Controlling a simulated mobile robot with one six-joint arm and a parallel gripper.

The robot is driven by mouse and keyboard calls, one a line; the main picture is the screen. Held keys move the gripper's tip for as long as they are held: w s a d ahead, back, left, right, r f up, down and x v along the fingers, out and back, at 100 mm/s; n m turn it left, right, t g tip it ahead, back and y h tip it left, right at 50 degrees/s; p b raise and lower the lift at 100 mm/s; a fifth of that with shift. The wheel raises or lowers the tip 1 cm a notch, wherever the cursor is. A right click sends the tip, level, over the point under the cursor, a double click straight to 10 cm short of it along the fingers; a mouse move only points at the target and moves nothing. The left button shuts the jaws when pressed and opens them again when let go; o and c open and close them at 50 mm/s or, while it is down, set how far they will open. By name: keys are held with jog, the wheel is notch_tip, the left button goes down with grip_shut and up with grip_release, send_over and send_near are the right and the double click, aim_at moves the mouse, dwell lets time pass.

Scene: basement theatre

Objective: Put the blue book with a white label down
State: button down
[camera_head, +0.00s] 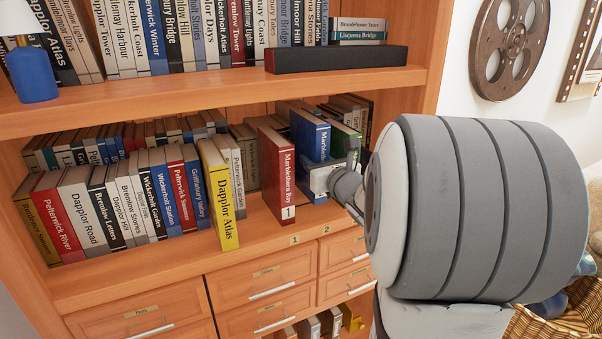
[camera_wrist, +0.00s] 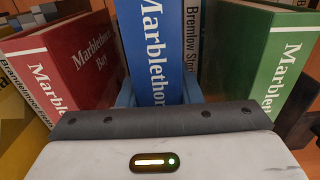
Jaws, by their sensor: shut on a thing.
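The blue book (camera_head: 309,136) stands upright in the open space on the middle shelf (camera_head: 268,228), between a red book and a green book. Its spine faces out and reads "Marblethorn". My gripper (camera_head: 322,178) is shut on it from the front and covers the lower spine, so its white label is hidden. In the wrist view the blue book (camera_wrist: 156,45) rises between my two fingers (camera_wrist: 158,95). I cannot tell whether its bottom edge touches the shelf.
The red "Marblethorn Bay" book (camera_head: 281,178) with a white "1" label stands close on the left. The green book (camera_wrist: 268,62) stands on the right. Small tags "1" (camera_head: 295,240) and "2" (camera_head: 326,230) mark the shelf edge. The upper shelf (camera_head: 220,86) hangs above.

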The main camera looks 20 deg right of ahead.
jog(key=shift+f+b, duration=0.6)
jog(key=shift+f, duration=0.9)
jog(key=shift+f, duration=0.2)
jog(key=c, duration=1)
grip_release()
jog(key=shift+c, duration=0.2)
